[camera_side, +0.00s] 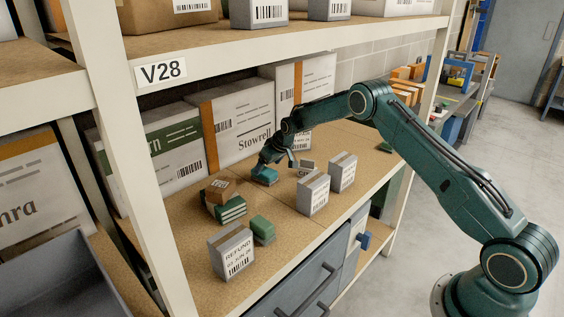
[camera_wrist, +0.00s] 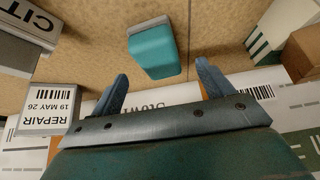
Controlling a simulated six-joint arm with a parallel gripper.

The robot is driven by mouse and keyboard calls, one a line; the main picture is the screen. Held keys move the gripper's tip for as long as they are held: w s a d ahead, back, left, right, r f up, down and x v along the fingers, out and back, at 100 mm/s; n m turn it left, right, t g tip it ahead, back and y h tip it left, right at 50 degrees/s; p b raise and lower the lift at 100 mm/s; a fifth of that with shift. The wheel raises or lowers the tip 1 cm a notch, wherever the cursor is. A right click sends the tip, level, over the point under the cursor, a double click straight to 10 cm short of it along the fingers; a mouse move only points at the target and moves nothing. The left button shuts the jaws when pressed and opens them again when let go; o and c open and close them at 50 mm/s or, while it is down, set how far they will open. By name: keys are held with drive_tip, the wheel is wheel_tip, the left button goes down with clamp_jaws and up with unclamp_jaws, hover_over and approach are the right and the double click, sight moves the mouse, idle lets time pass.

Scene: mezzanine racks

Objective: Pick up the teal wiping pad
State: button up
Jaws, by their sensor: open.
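The teal wiping pad (camera_side: 265,175) lies on the tan shelf board (camera_side: 285,220), in front of the large white cartons. In the wrist view the teal wiping pad (camera_wrist: 153,52) shows a grey strip along one end and lies flat on the board, beyond my fingertips. My gripper (camera_side: 277,163) is low over the shelf, close to the pad. In the wrist view my gripper (camera_wrist: 160,72) has its two blue fingers spread apart with nothing between them. From the side view I cannot tell whether a finger touches the pad.
Grey labelled boxes (camera_side: 313,194) stand right of the pad. A green block (camera_side: 262,230) and a REFUND box (camera_side: 231,251) stand nearer the front. A white Stowrell carton (camera_side: 245,122) stands behind.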

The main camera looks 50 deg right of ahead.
sight(265, 170)
drive_tip(key=shift+x, duration=2.6)
drive_tip(key=c, duration=1.1)
